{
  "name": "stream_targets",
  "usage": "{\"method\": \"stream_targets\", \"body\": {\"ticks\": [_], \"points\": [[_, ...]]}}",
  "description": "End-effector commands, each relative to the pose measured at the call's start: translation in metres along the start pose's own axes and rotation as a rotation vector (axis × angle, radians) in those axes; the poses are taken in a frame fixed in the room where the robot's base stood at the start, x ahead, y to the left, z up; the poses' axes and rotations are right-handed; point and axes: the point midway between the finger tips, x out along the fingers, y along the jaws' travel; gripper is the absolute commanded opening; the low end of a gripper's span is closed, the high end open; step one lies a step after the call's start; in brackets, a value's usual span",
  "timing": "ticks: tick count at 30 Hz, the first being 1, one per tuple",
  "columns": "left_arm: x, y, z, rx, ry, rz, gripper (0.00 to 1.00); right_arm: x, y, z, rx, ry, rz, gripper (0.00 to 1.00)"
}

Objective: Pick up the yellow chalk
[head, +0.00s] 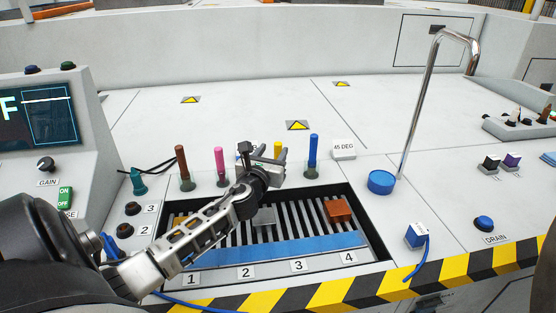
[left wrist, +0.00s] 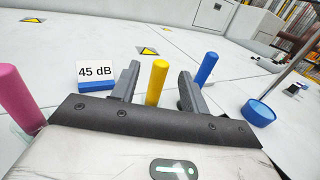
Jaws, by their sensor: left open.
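The yellow chalk (left wrist: 157,83) stands upright between the two open fingers of my left gripper (left wrist: 157,88) in the left wrist view. Gaps show on both sides of the chalk. In the head view only the top of the yellow chalk (head: 278,149) shows, with my left gripper (head: 266,160) in front of it. The chalk's lower end is hidden. My right gripper is not in view.
A blue chalk (head: 313,151) stands to the right, a pink chalk (head: 220,162) and a brown chalk (head: 181,164) to the left. A slotted tray (head: 377,246) lies below my arm.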

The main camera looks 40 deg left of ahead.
Motion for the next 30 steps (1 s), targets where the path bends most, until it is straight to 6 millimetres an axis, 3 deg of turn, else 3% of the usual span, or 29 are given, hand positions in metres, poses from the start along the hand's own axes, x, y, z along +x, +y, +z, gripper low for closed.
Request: {"method": "stream_targets", "body": {"ticks": [9, 18, 23, 30], "points": [[0.043, -0.002, -0.008, -0.003, 0.0, 0.0, 0.45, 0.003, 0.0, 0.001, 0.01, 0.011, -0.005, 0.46], [0.048, -0.002, -0.008, -0.001, 0.002, -0.001, 0.45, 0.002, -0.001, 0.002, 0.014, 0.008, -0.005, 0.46], [0.048, -0.002, -0.008, -0.001, 0.001, -0.001, 0.01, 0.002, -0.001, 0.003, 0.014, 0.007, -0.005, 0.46], [0.047, -0.002, -0.008, -0.001, 0.001, -0.001, 0.0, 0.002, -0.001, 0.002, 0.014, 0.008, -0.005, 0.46]]}}
